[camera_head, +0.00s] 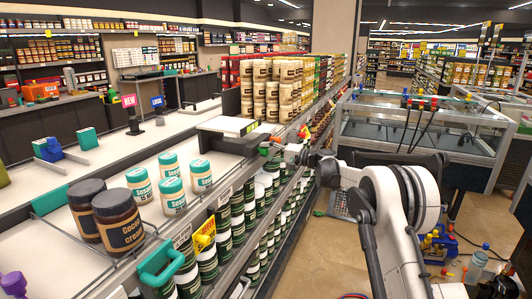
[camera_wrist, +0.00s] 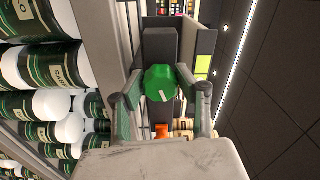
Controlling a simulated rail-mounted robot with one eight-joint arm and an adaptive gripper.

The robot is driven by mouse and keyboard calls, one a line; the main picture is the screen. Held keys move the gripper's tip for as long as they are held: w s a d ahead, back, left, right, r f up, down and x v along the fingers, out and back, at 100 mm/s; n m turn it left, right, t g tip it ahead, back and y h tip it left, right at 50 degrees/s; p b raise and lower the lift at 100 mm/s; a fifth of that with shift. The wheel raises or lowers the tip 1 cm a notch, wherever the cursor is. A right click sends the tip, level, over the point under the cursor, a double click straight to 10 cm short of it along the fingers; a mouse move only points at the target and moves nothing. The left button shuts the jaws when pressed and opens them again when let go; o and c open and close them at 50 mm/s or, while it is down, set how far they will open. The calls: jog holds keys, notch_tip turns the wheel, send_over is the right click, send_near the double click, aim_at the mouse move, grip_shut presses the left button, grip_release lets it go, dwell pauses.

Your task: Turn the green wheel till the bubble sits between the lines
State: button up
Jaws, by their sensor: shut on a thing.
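The green wheel (camera_wrist: 160,84) is in the middle of the wrist view, with a short pale mark on its face. My gripper (camera_wrist: 162,90) is shut on it, with one finger on each side. In the head view my gripper (camera_head: 291,153) is at the shelf edge, at the right end of a white-topped box (camera_head: 226,124). A small green part (camera_head: 264,150) shows just left of it there. A yellow-green panel (camera_wrist: 203,64) is to the right of the wheel in the wrist view.
Green-labelled jars (camera_wrist: 50,65) crowd the shelf at the left of the wrist view. In the head view, teal-lidded jars (camera_head: 171,196), dark brown jars (camera_head: 117,221) and stacked tan jars (camera_head: 271,94) stand along the shelf. A glass-topped case (camera_head: 420,130) is behind my arm.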

jog(key=o, duration=1.1)
jog(key=shift+o, duration=0.2)
jog(key=shift+d, duration=0.1)
jog(key=v, duration=1.2)
jog(key=shift+s, duration=0.1)
